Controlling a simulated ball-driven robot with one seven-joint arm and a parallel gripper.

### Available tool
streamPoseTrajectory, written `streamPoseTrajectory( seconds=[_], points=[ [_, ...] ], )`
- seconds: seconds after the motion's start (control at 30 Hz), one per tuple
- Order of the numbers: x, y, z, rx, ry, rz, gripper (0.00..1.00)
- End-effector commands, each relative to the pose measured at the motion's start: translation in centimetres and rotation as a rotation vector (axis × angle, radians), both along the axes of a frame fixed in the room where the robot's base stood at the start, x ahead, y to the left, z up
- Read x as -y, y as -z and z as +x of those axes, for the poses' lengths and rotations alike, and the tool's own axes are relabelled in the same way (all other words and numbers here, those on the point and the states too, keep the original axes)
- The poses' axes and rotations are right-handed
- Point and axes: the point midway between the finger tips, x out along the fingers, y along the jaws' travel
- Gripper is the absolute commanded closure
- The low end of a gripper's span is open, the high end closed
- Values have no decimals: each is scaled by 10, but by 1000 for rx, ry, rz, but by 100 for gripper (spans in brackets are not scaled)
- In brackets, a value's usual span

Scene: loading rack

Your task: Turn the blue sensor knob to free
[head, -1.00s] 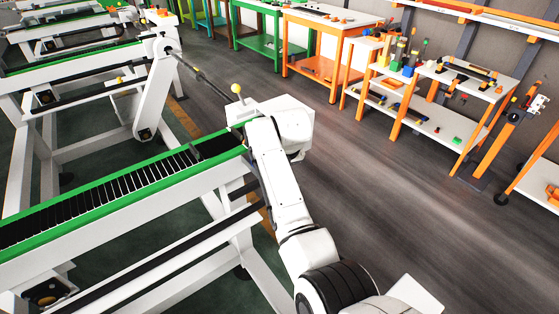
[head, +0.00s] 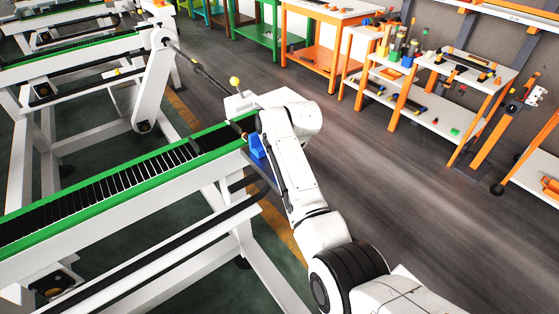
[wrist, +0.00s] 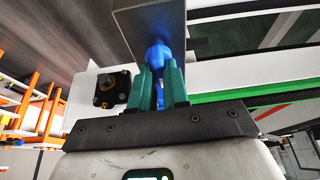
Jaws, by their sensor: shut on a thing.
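The blue sensor knob (wrist: 158,55) sits in the middle of the wrist view, under a grey metal plate. My gripper (wrist: 160,80) has its two teal fingers shut on the knob, one on each side. Part of the knob between the fingers is hidden. In the head view a blue part (head: 257,147) shows at the end of the green-edged conveyor, beside my white arm. My gripper is hidden behind the arm in that view.
The conveyor (head: 120,178) with green rails runs to the left. A black square fitting (wrist: 112,88) is left of the fingers. Orange-legged benches (head: 330,15) and a low table (head: 440,110) with tools stand at the back right. The grey floor between is clear.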

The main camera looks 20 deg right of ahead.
Motion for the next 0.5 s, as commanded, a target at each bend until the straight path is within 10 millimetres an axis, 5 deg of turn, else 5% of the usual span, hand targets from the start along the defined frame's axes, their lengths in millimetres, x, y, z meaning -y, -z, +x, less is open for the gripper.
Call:
streamPoseTrajectory(
  seconds=[0.13, 0.17, 0.2, 0.4, 0.5],
  points=[
    [-1, -1, 1, 3, -2, -1, 100],
    [-1, -1, 1, 3, -2, -1, 83],
    [0, -1, 1, 2, -1, -1, 79],
    [0, 0, 0, 1, -1, -1, 60],
    [0, 0, 0, 1, 0, -1, 60]
  ],
)
